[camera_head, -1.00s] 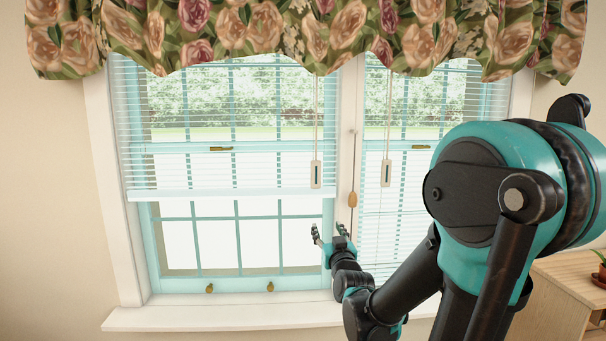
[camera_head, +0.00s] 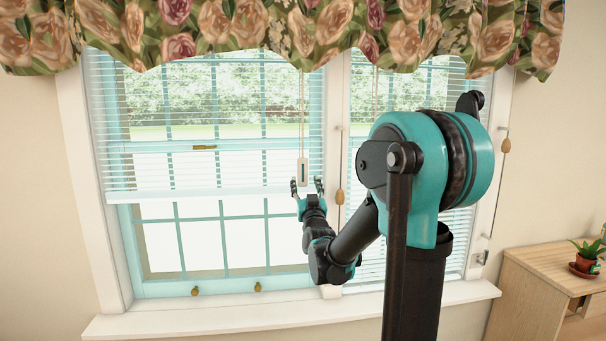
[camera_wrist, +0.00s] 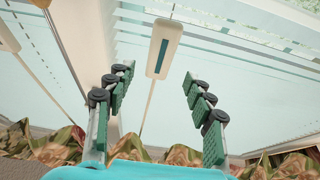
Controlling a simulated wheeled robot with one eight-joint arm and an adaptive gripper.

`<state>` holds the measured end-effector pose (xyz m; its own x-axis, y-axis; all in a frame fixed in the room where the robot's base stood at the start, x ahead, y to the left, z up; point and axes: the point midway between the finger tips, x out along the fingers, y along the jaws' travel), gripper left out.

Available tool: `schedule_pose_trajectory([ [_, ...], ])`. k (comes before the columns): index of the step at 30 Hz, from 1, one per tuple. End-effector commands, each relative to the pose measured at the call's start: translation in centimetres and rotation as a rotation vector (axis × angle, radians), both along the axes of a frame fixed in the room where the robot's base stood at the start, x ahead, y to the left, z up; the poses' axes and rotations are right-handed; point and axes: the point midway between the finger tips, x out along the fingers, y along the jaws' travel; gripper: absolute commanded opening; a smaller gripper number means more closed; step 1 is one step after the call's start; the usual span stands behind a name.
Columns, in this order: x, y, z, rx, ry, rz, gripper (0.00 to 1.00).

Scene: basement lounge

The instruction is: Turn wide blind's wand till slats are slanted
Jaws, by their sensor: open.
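The wide blind (camera_head: 165,160) hangs half lowered over the left window, and its slats look nearly level, with greenery showing between them. Its wand (camera_head: 303,172) hangs at the blind's right side, a thin pale stem ending in a flat white handle with a dark slot. My gripper (camera_head: 307,187) is open and upright at the handle's lower end, fingers on either side of it in this view. In the wrist view the handle (camera_wrist: 164,48) appears in the gap between the fingertips (camera_wrist: 158,75), apparently beyond them and untouched. The exact depth gap cannot be told.
A narrower blind (camera_head: 362,235) hangs at the right, partly hidden by my arm. A tan cord pull (camera_head: 339,197) hangs by the mullion. A floral valance (camera_head: 240,30) covers the top. A potted plant (camera_head: 587,262) stands on a wooden cabinet (camera_head: 535,275) at right.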

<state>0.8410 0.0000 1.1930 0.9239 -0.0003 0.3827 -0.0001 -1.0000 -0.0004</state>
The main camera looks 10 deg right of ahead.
Motion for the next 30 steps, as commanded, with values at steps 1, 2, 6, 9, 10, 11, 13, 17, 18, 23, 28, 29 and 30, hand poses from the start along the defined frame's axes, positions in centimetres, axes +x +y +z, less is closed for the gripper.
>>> schedule_pose_trajectory([
  [1, 1.0, 0.0, 0.4, 0.0, 0.0, -0.001, 0.53],
  [2, 1.6, 0.0, 0.6, 0.0, 0.0, 0.0, 0.53],
  [6, 3.6, 0.0, 1.5, -0.001, 0.0, 0.0, 0.53],
  [9, 4.7, 0.0, 1.9, -0.001, 0.0, 0.0, 0.53],
  [10, 5.0, 0.0, 2.0, -0.001, 0.0, 0.0, 0.53],
  [11, 5.2, 0.0, 2.1, 0.0, 0.0, 0.0, 0.53],
  [13, 5.5, 0.0, 2.3, 0.0, 0.0, 0.0, 0.53],
  [17, 5.8, 0.0, 2.4, 0.0, 0.0, 0.0, 0.53],
  [18, 5.8, 0.0, 2.4, 0.0, 0.0, 0.0, 0.53],
  [23, 5.8, 0.0, 2.4, 0.0, 0.0, 0.0, 0.53],
  [28, 5.8, 0.0, 2.4, 0.0, 0.0, 0.0, 0.34],
  [29, 5.8, 0.0, 2.4, 0.0, 0.0, 0.0, 0.3],
  [30, 5.8, 0.0, 2.4, 0.0, 0.0, 0.0, 0.25],
])
